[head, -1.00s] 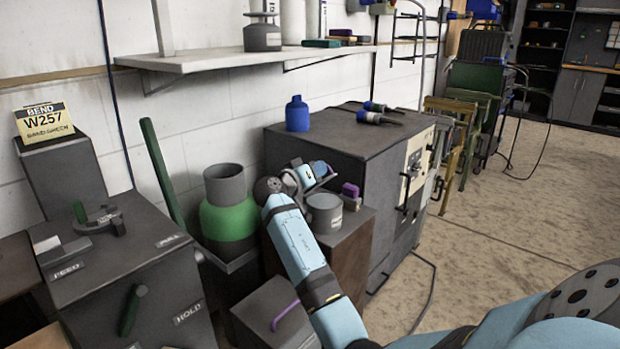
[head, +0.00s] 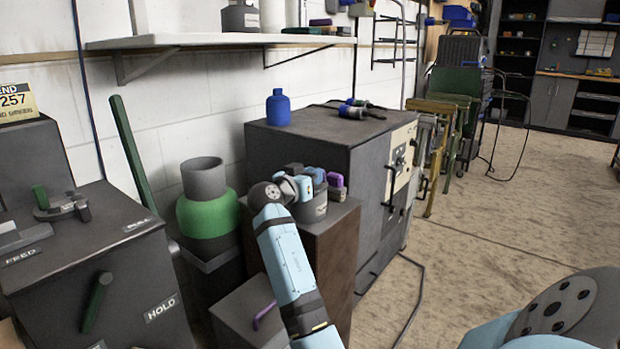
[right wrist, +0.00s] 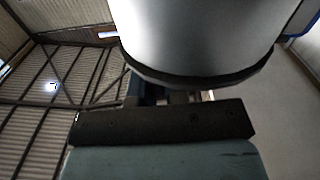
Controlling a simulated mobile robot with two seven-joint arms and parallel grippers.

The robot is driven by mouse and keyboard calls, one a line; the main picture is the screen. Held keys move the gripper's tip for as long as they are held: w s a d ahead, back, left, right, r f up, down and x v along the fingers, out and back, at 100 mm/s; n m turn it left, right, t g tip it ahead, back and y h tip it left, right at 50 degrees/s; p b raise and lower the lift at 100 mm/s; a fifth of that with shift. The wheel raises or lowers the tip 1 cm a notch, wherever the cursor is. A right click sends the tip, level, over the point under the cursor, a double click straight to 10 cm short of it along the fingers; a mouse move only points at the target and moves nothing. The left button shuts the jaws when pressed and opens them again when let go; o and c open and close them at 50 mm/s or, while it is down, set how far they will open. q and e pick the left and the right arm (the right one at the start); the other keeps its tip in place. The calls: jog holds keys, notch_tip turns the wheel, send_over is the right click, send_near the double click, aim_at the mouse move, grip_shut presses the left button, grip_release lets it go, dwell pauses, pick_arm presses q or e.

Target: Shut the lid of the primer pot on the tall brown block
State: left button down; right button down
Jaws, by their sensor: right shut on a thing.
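The primer pot (head: 312,211), a short grey cylinder with a pale label, stands upright on the tall brown block (head: 330,250). My right gripper (head: 318,181) is at the pot's top and is shut; what it grips is small and mostly hidden, seemingly the pot's lid. A purple piece (head: 335,180) shows at the right of the gripper. The gripper covers the pot's mouth, so I cannot tell if the lid lies flat on the rim. The right wrist view shows a large grey rounded surface close up, with no fingertips visible. My left gripper is not in view.
A dark grey cabinet (head: 300,142) stands right behind the block, with a blue bottle (head: 278,107) on top. A green-banded cylinder (head: 207,213) stands to the left. A low grey box (head: 240,308) with a purple handle is in front. Open floor lies to the right.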

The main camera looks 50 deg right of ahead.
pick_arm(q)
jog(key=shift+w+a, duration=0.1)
pick_arm(e)
jog(key=shift+a+f, duration=0.1)
jog(key=shift+f, duration=0.25)
jog(key=c, duration=1.2)
grip_release()
jog(key=shift+s, duration=0.1)
jog(key=shift+o, duration=0.2)
jog(key=shift+r, duration=0.1)
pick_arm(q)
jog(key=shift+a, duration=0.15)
